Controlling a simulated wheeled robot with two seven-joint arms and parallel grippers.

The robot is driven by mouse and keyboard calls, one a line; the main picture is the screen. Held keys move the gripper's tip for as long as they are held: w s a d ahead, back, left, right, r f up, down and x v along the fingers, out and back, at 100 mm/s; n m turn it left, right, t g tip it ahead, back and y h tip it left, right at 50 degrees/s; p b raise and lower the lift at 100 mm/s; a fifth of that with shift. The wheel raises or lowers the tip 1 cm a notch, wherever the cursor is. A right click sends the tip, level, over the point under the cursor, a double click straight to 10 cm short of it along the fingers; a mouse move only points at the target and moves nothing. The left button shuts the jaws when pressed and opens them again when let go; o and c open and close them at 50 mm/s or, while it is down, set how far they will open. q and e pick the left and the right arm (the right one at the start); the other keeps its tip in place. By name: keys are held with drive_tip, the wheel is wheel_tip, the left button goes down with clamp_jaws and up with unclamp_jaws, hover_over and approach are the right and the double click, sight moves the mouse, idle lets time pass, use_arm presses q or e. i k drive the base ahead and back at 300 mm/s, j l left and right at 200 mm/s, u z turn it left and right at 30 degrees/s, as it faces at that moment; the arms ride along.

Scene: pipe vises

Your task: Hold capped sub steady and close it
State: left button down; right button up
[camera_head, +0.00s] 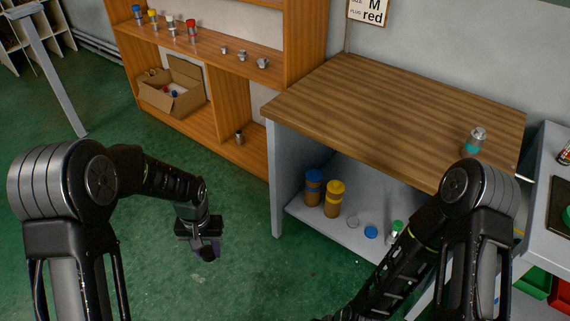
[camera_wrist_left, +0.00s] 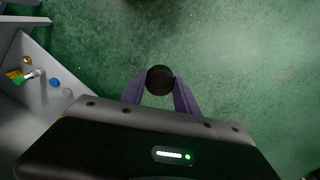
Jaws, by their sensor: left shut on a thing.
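My left gripper (camera_head: 207,250) hangs over the green floor left of the workbench. It is shut on a small dark piece, likely the capped sub (camera_wrist_left: 160,80). In the left wrist view the piece is a round black disc seen end-on between the two purple-grey fingers (camera_wrist_left: 160,95). Its far side and any cap, plug or thread are hidden or too dark to make out. My right arm reaches down to the bottom edge of the head view, and its gripper is out of the picture.
A wooden-topped workbench (camera_head: 390,105) carries a small clear and metal item (camera_head: 475,141) at its right. Its lower shelf holds jars with blue (camera_head: 314,188) and yellow (camera_head: 333,199) lids. An orange shelf with metal fittings and a cardboard box (camera_head: 172,96) stands behind. The floor is clear.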

sight(475, 140)
drive_tip(key=k+l+u, duration=0.1)
drive_tip(key=l+u, duration=0.15)
drive_tip(key=u, duration=0.25)
drive_tip(key=k+l+u, duration=0.1)
drive_tip(key=u, duration=0.35)
drive_tip(key=k+l+u, duration=0.15)
drive_tip(key=k+l, duration=0.25)
drive_tip(key=k+l+u, duration=0.15)
drive_tip(key=k+l, duration=0.15)
drive_tip(key=k+l+u, duration=0.15)
drive_tip(key=k+l, duration=0.15)
drive_tip(key=k, duration=0.25)
drive_tip(key=k+l+u, duration=0.15)
drive_tip(key=k, duration=0.3)
drive_tip(key=k+l, duration=0.25)
drive_tip(key=k, duration=0.15)
